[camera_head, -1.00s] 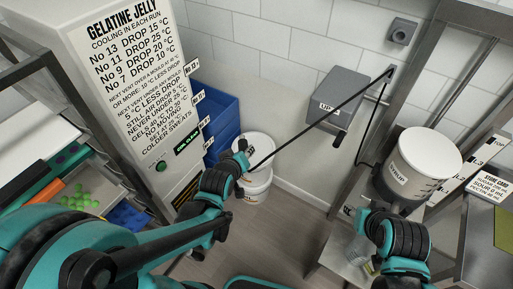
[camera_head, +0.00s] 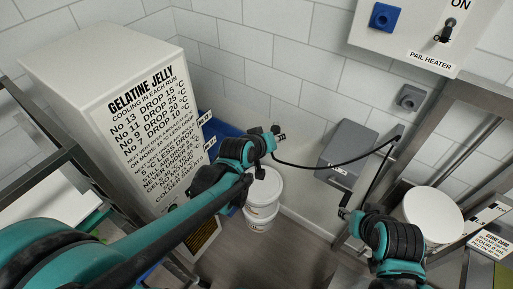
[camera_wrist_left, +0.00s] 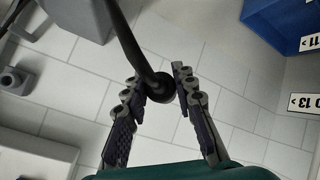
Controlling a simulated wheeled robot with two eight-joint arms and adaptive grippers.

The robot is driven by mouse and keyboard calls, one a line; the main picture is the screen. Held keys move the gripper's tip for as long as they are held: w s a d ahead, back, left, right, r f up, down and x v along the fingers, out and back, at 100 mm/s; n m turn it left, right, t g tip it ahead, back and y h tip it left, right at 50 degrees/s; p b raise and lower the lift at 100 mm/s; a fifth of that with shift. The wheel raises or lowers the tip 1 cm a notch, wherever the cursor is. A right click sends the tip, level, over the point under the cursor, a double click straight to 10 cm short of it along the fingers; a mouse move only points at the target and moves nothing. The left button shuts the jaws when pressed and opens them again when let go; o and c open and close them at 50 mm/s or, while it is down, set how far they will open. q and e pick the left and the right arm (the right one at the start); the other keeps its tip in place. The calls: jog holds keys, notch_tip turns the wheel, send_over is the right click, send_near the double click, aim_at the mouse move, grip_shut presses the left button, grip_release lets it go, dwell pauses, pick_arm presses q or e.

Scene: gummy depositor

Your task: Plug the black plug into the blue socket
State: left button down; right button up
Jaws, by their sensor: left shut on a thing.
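The blue socket (camera_head: 384,16) is on the white pail heater panel at the top right of the head view. My left gripper (camera_head: 279,136) is in mid-air in front of the tiled wall, well left of and below the socket. It is shut on the black plug (camera_wrist_left: 160,88), which shows between the fingertips in the left wrist view. The plug's cable (camera_head: 330,165) sags from the gripper to the right. The plug's prongs cannot be made out. My right gripper (camera_head: 345,207) is low at the right, near the steel rack, its fingers too small to read.
A grey socket (camera_head: 410,97) is on the wall below the panel. A grey box (camera_head: 347,150) hangs beside the cable. White pails (camera_head: 263,190) stand on the floor, and a white pail (camera_head: 433,213) sits on the rack. The large white cabinet (camera_head: 105,70) is at left.

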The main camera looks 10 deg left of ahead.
pick_arm(q)
jog(key=d+r+m+h+p, duration=0.1)
jog(key=d+r+p, duration=0.4)
jog(key=r, duration=0.6)
jog(key=d+r+m+g+h+p, duration=0.1)
jog(key=d+r+m+h+p, duration=0.1)
jog(key=d+r+p, duration=0.4)
jog(key=d+r+m+g+h+p, duration=0.1)
jog(key=d+r+p, duration=0.5)
jog(key=r, duration=1)
jog(key=shift+w+d+r+m+h+p, duration=0.2)
jog(key=shift+w+r+m+h+p, duration=0.15)
jog(key=shift+m+p, duration=0.45)
jog(key=w+d, duration=0.2)
jog(key=w, duration=0.3)
jog(key=shift+w+d+b, duration=0.2)
jog(key=shift+w+b, duration=0.1)
jog(key=shift+b, duration=0.1)
jog(key=shift+w+d, duration=0.1)
jog(key=shift+w, duration=0.1)
jog(key=shift+w+d, duration=0.2)
jog(key=shift+w, duration=0.3)
jog(key=shift+w+d, duration=0.2)
jog(key=shift+w, duration=0.3)
